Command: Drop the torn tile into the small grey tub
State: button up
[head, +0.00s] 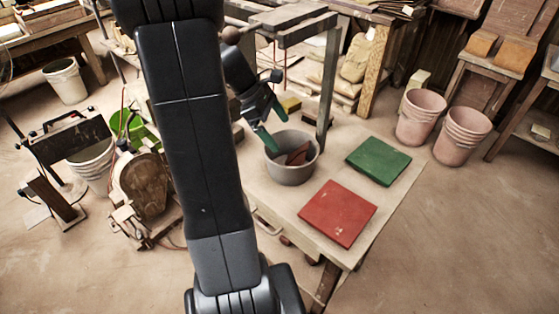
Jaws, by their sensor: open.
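The small grey tub (293,177) stands on the worktable under the press frame. A dark reddish-brown piece (298,154), which looks like the torn tile, lies tilted inside the tub, partly hidden by its near wall. My gripper (276,134) has green fingers spread apart with nothing between them. It is just above the tub's far left rim, apart from the piece. I cannot tell whether a fingertip touches the rim.
A red tile (338,212) and a green tile (378,161) lie flat on the worktable (285,218) right of the tub. The press's metal post (328,90) rises close behind the tub. Pink buckets (462,137) stand on the floor at right.

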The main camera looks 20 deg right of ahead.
jog(key=v, duration=0.5)
jog(key=shift+a+r, duration=0.1)
jog(key=shift+r, duration=0.1)
jog(key=x, duration=0.8)
jog(key=shift+w+a+r+p, duration=0.1)
jog(key=shift+r+p, duration=1.15)
jog(key=shift+r, duration=0.2)
jog(key=shift+a+r+p, duration=0.1)
jog(key=shift+r+p, duration=1.1)
jog(key=shift+r, duration=0.25)
